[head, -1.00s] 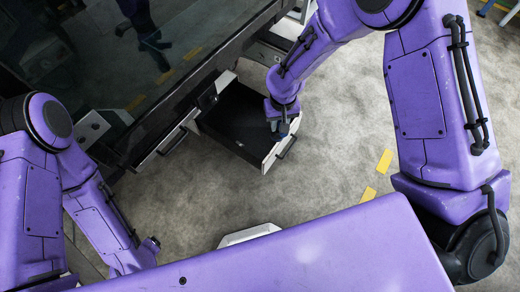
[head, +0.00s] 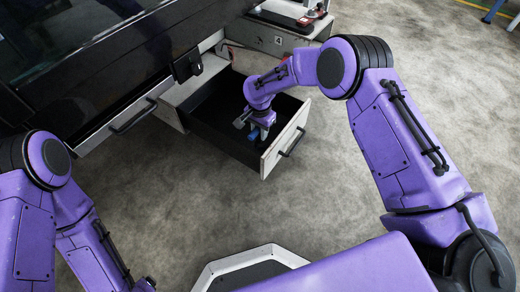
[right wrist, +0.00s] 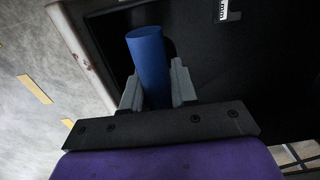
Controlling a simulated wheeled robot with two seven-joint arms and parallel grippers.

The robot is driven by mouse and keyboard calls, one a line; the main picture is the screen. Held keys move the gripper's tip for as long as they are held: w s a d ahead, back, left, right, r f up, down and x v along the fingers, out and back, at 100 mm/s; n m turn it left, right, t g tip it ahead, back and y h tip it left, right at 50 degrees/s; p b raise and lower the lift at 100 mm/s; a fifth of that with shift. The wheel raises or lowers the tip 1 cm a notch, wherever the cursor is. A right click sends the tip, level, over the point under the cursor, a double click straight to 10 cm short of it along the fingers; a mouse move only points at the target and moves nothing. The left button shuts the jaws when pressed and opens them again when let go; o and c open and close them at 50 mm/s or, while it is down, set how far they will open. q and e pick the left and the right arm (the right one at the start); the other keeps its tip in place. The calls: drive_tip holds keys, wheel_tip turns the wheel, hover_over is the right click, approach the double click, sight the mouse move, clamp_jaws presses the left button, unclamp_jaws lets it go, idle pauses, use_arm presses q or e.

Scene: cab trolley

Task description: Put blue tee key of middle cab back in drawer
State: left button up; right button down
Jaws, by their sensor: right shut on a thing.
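The drawer (head: 196,122) of the middle cab stands pulled open, with a dark inside and a pale front panel with a black handle. My right gripper (head: 256,132) is over the open drawer, close to its front panel. It is shut on the blue tee key (right wrist: 149,62), whose blue cylindrical part stands up between the fingers in the right wrist view. The rest of the key is hidden by the gripper. The dark drawer inside lies behind the key in that view. My left arm is at the lower left, and its gripper is not clearly visible.
A closed drawer with a black handle (head: 133,117) is to the left. A cabinet marked 4 (head: 277,40) stands behind, with a red-and-black item (head: 308,20) on top. A dark glossy panel fills the upper left. Grey floor is clear to the right.

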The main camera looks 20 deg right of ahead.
sight(260, 143)
wheel_tip(260, 143, down, 6)
drive_tip(key=shift+f+b, duration=0.1)
drive_tip(key=shift+b, duration=1)
use_arm(q)
drive_tip(key=f, duration=0.2)
drive_tip(key=shift+s+d+f, duration=0.15)
drive_tip(key=shift+s+f, duration=0.1)
drive_tip(key=shift+f, duration=0.15)
use_arm(e)
drive_tip(key=shift+r, duration=0.2)
drive_tip(key=c, duration=1.3)
unclamp_jaws()
drive_tip(key=shift+f, duration=0.15)
drive_tip(key=o, duration=0.4)
wheel_tip(260, 143, up, 12)
drive_tip(key=p, duration=0.6)
drive_tip(key=shift+f, duration=0.1)
use_arm(q)
drive_tip(key=r, duration=0.5)
drive_tip(key=shift+w+a+r, duration=0.25)
drive_tip(key=shift+w+r, duration=0.05)
drive_tip(key=shift+w, duration=0.05)
use_arm(e)
drive_tip(key=shift+r, duration=0.3)
